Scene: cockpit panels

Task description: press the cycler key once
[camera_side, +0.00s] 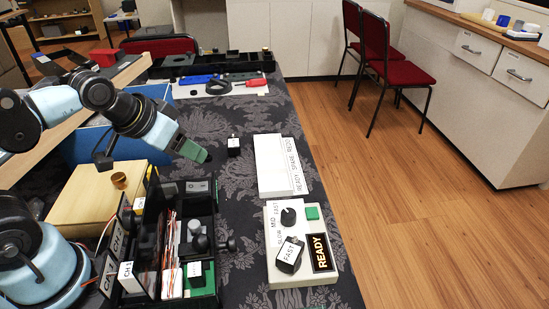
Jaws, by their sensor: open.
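A cream control box (278,272) lies on the dark patterned cloth at right of centre. No key is legibly marked cycler. My gripper (206,156), at the end of a blue arm with a green end part, is open. It is above the cloth, left of and beyond the box, apart from it; the gap between its fingers is hard to see.
A white box (270,165) with printed labels lies beyond the control box. A black tray (208,285) with wires and knobs is at left. Cloth between tray and control box is mostly free.

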